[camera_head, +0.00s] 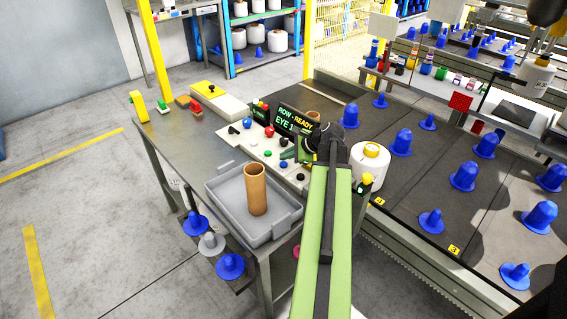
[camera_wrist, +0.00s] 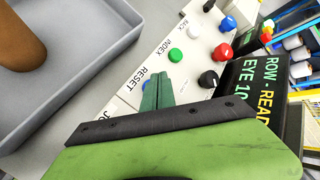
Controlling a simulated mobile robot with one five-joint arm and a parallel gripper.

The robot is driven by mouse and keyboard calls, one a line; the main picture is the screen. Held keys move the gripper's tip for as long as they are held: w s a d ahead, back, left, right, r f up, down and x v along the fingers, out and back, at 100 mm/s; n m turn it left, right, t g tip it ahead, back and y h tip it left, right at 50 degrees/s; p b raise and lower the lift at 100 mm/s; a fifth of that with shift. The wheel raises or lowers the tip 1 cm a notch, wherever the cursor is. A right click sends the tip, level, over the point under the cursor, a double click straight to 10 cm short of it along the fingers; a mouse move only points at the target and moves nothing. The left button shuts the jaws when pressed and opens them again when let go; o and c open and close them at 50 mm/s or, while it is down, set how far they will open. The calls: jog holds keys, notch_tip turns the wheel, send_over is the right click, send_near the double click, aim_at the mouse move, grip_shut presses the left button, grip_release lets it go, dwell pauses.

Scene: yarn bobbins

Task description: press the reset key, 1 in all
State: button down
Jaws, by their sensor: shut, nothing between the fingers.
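The reset key is a blue button (camera_wrist: 146,87) beside the printed word RESET in the wrist view. It is partly hidden behind the fingers of my gripper (camera_wrist: 157,93). The fingers are shut, hold nothing, and their tips overlap the key in the picture. I cannot tell whether they touch it. In the head view my gripper (camera_head: 288,155) is over the white control panel (camera_head: 256,143), and the blue key (camera_head: 283,165) shows just below the fingertips. A green key (camera_wrist: 176,55) labelled INDEX sits next to it.
Red (camera_wrist: 223,52) and black (camera_wrist: 208,79) knobs stand close to the fingers, with the display (camera_wrist: 253,88) behind. A grey tray (camera_head: 225,199) with a brown tube (camera_head: 256,190) lies in front. A white yarn bobbin (camera_head: 369,168) stands right of my arm.

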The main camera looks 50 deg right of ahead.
aim_at(286, 164)
notch_tip(286, 164, up, 5)
jog(key=p, duration=0.5)
jog(key=shift+r, duration=0.1)
dwell(0.6)
